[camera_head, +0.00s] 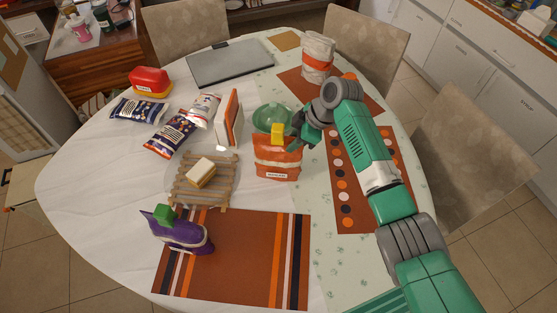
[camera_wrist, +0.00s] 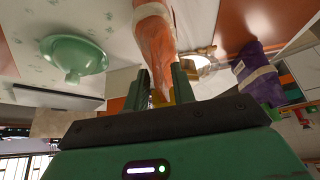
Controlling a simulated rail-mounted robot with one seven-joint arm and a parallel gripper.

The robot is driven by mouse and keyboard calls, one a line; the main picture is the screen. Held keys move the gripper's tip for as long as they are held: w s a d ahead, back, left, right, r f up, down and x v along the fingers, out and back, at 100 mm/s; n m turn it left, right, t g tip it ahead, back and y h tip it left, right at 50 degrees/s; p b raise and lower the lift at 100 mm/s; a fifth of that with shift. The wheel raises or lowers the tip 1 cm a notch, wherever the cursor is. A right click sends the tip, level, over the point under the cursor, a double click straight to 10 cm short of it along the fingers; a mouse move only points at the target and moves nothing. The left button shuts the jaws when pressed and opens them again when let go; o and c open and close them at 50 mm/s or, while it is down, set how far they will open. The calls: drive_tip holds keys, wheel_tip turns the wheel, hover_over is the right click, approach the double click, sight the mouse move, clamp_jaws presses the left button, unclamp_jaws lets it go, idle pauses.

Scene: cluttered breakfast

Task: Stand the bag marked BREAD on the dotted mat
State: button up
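An orange bag (camera_head: 277,157) with a pale band, a small white label and a yellow clip (camera_head: 277,134) on top stands on the table, left of the dotted mat. The label is too small to read. My gripper (camera_head: 298,140) is at the bag's upper right. In the wrist view, the orange bag's narrow top (camera_wrist: 157,55) reaches between my fingers (camera_wrist: 164,90); whether they press on it is unclear. The dotted mat (camera_head: 345,160) is brown with orange, black and white dots, and my arm hides part of it.
A green lidded bowl (camera_head: 272,115) is right behind the orange bag. A white banded bag (camera_head: 318,52) stands on a mat at the back. A purple bag (camera_head: 185,234) with a green clip stands on the striped mat (camera_head: 240,270). A wooden rack (camera_head: 190,202) and an upright box (camera_head: 229,118) are to the left.

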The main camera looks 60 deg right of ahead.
clamp_jaws()
drive_tip(key=shift+r, duration=0.15)
drive_tip(key=shift+r+p, duration=2.15)
drive_tip(key=shift+r, duration=0.3)
